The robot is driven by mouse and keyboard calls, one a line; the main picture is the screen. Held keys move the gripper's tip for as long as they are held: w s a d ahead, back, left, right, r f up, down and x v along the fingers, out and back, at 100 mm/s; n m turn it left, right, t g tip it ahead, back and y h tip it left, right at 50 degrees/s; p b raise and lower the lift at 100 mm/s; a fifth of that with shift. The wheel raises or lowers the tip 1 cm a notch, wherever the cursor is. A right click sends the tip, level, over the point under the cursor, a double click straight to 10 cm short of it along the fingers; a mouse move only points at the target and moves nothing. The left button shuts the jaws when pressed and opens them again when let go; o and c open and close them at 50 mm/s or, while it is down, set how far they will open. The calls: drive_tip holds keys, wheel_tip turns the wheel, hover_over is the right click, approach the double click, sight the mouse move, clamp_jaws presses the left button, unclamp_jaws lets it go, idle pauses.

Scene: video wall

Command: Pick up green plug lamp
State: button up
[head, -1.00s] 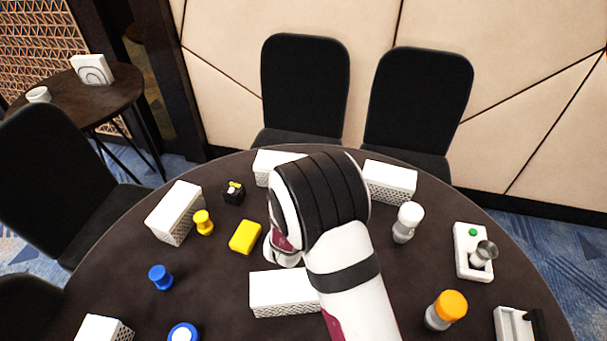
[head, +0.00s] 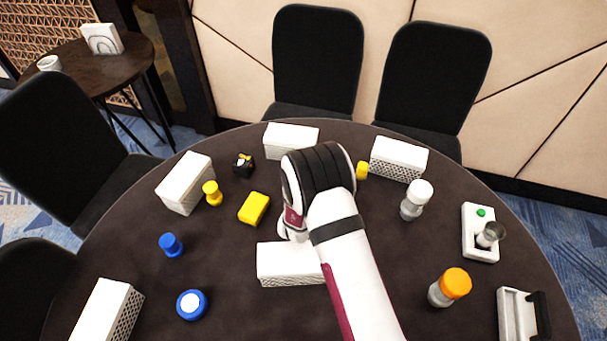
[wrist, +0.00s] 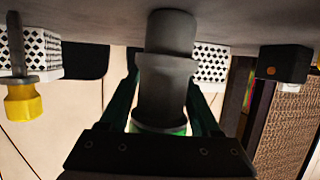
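In the wrist view, which looks upside down with the tabletop along the top, a grey stepped cylinder with a green band (wrist: 160,128), apparently the green plug lamp, stands against the table. My gripper (wrist: 163,85) has a dark green finger on each side of it. The lamp hides the fingertips, so I cannot tell whether they touch it. In the head view my arm's wrist covers the lamp and my gripper, between the yellow block (head: 254,208) and a white box (head: 290,263).
More white boxes (head: 185,183) (head: 398,158) stand around the round dark table. Near my arm are a yellow lamp (head: 212,193), a small black block (head: 243,165) and a white-topped jar (head: 416,200). A blue lamp (head: 171,245) and an orange-topped jar (head: 449,287) stand nearer the front.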

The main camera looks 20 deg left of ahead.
clamp_jaws()
drive_tip(key=shift+r, duration=0.15)
